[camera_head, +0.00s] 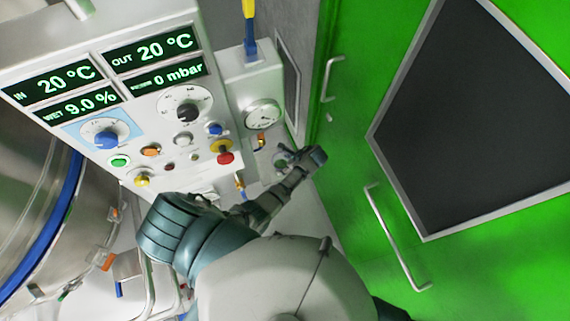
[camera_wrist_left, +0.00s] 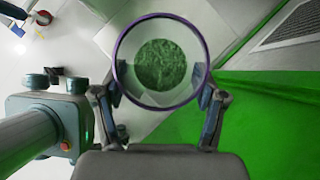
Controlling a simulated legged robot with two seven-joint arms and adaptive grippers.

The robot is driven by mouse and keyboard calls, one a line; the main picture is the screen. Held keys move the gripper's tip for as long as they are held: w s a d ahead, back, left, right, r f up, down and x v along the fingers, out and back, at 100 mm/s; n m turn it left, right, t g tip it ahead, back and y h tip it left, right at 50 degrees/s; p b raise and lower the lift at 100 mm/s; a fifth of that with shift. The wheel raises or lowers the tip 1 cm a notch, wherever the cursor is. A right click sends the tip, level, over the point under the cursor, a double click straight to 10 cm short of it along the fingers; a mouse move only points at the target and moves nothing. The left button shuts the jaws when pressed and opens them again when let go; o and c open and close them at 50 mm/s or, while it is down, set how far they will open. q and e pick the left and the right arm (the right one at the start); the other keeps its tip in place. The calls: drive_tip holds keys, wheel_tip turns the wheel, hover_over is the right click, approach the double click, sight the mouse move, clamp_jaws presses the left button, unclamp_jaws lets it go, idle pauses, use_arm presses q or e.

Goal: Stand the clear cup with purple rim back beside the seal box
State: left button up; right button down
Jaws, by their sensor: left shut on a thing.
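The clear cup with purple rim (camera_wrist_left: 127,80) is in my left gripper in the left wrist view. I look into its open mouth, and a round dark green patch shows inside or through its bottom; I cannot tell which. The two fingers of my left gripper (camera_wrist_left: 162,92) press on opposite sides of the cup. I cannot make out the seal box in either view. My right gripper is in neither view.
A control panel (camera_head: 205,120) with displays, knobs and a red button stands left of my arm. A pressure gauge (camera_head: 262,115) is just above the gripper. A green door (camera_head: 350,200) with a metal handle (camera_head: 397,240) is on the right. A steel vessel (camera_head: 30,190) is at left.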

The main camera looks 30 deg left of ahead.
use_arm(q)
drive_tip(key=shift+a, duration=0.45)
drive_tip(key=shift+a+f, duration=0.15)
drive_tip(key=shift+a, duration=0.05)
drive_tip(key=o, duration=1.2)
drive_tip(key=shift+a, duration=0.15)
drive_tip(key=shift+o, duration=0.5)
drive_tip(key=shift+d, duration=0.25)
drive_tip(key=shift+d+r, duration=0.3)
drive_tip(key=shift+d, duration=0.1)
drive_tip(key=p+v, duration=0.1)
drive_tip(key=v, duration=1)
drive_tip(key=shift+r+p, duration=0.3)
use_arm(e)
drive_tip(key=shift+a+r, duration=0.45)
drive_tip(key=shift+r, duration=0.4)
